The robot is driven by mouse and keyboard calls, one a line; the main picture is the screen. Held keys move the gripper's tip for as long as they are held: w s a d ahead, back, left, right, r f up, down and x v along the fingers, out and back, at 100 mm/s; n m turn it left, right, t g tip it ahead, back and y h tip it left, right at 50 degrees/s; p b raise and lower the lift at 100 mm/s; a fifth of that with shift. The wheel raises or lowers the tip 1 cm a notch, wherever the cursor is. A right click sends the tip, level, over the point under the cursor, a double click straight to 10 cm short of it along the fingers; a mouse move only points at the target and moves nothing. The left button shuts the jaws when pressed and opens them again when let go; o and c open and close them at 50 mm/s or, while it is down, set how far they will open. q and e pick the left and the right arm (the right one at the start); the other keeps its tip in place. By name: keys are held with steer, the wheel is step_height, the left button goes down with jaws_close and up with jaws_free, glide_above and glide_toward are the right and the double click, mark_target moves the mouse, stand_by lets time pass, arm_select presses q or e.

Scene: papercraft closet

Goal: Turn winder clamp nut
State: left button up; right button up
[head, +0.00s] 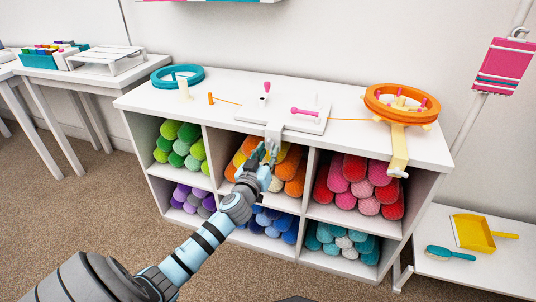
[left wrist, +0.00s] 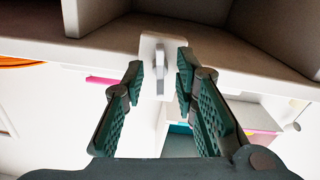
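The winder (head: 295,118) is a white board with a pink-knobbed handle (head: 305,112), on the cabinet top near its front edge. Its light grey clamp (head: 273,131) hangs over that edge. In the left wrist view the clamp (left wrist: 151,42) is a pale block under the top, with a grey upright clamp nut (left wrist: 160,53). My left gripper (head: 264,152) is just below the clamp in the head view. In the left wrist view its fingers (left wrist: 159,76) are apart, one on each side of the nut, with gaps showing. My right gripper is in neither view.
The cabinet (head: 210,128) has cubbies full of coloured yarn rolls. An orange wheel (head: 402,104) stands at the right with its own yellow clamp (head: 398,148) over the edge. A teal ring (head: 178,77) lies at the left. A low bench (head: 485,275) holds a yellow dustpan (head: 474,232).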

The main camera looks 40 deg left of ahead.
arm_select(q)
steer(key=shift+w, duration=0.1)
jaws_close()
steer(key=shift+m, duration=0.3)
steer(key=shift+a+m+p, duration=0.15)
steer(key=shift+m+p, duration=1.85)
steer(key=shift+m, duration=7.7)
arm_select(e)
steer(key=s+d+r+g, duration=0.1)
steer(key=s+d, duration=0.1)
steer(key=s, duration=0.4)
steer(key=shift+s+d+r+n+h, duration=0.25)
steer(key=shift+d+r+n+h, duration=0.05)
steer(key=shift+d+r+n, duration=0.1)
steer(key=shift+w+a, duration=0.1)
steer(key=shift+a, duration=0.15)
